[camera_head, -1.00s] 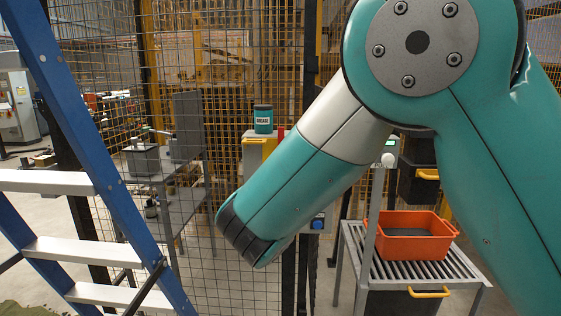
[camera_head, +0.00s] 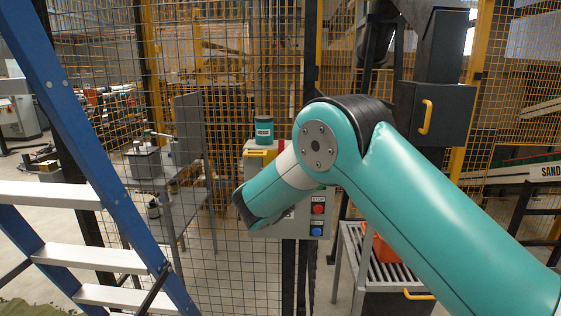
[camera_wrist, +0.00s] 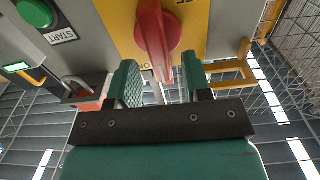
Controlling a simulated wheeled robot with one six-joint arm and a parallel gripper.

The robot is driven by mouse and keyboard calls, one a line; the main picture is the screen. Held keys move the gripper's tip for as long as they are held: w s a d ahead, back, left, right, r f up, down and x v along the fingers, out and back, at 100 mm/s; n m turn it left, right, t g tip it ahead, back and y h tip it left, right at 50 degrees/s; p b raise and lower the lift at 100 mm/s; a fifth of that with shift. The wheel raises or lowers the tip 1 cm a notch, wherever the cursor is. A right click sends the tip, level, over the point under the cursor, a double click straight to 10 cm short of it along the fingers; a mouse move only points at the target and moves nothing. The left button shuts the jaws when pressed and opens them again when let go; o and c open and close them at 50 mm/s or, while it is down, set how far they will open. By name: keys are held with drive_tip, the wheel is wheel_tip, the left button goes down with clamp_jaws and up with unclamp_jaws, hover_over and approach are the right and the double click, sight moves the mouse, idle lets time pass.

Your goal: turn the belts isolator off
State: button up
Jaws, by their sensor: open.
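The isolator's red rotary handle (camera_wrist: 157,35) stands out from a yellow plate (camera_wrist: 120,22) in the wrist view, its grip running roughly up and down the picture. My gripper (camera_wrist: 161,83) is open, its two teal fingers on either side of the handle's lower end. I cannot tell whether either finger touches it. Lettering on the plate is partly hidden by the handle. In the head view the grey control box (camera_head: 328,222) shows beyond my arm.
A green button (camera_wrist: 36,12) by a START label and a padlock (camera_wrist: 82,92) are left of the handle in the wrist view. A yellow bracket (camera_wrist: 235,75) is at right. A grease tin (camera_head: 263,130) stands above the box. A blue ladder (camera_head: 95,150) is at left.

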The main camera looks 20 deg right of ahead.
drive_tip(key=shift+x, duration=1.15)
clamp_jaws()
